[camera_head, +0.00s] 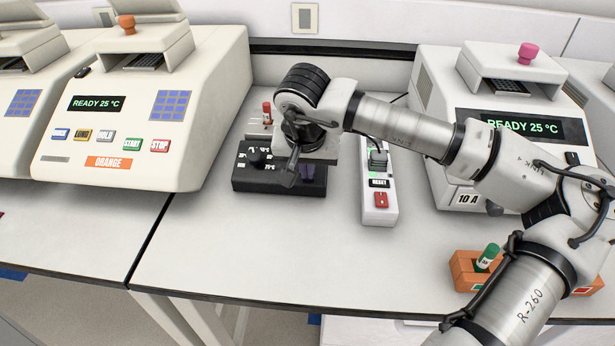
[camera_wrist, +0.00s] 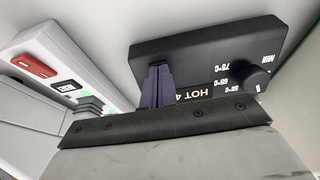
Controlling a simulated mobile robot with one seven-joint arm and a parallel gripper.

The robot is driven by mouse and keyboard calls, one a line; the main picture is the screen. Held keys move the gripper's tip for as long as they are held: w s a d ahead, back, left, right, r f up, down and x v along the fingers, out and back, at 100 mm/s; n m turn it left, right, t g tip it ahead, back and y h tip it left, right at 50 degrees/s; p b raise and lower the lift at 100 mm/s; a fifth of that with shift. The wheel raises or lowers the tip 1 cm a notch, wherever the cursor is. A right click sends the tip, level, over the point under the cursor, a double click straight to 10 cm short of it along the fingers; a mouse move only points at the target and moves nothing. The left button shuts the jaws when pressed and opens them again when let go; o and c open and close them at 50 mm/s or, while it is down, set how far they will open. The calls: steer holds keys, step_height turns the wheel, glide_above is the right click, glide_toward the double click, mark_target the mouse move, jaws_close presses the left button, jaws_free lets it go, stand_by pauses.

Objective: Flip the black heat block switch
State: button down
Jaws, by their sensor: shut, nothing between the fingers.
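The black heat block (camera_head: 246,181) sits on the bench between two white cyclers. In the wrist view, the black block (camera_wrist: 200,45) shows a round knob (camera_wrist: 258,76), temperature markings and a display (camera_wrist: 203,92) reading "HOT 4", cut off by my gripper. My gripper (camera_head: 290,176) is over the right part of the block. In the wrist view, its dark purple fingers (camera_wrist: 155,72) are together and empty at the block's face. I cannot make out the block's switch; the fingers may cover it. Whether the fingertips touch the block is unclear.
A white unit (camera_head: 378,207) with a red switch (camera_head: 381,200) and a RESET label stands just right of the block. The orange-knobbed cycler (camera_head: 120,172) is left, the pink-knobbed cycler (camera_head: 463,166) right.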

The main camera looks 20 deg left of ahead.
steer(key=shift+s+d+f+p, duration=0.1)
steer(key=shift+f+p, duration=0.1)
steer(key=shift+p, duration=0.2)
steer(key=shift+f, duration=0.1)
steer(key=shift+w+a+r, duration=0.15)
steer(key=shift+w+r, duration=0.05)
steer(key=shift+w, duration=0.25)
steer(key=shift+w+a+r, duration=0.1)
steer(key=shift+w+r, duration=0.1)
steer(key=shift+w, duration=0.2)
steer(key=shift+a+r, duration=0.1)
steer(key=shift+r, duration=0.35)
steer(key=v, duration=1.3)
steer(key=shift+s, duration=0.4)
steer(key=shift+w+d+r, duration=0.1)
steer(key=shift+d, duration=0.15)
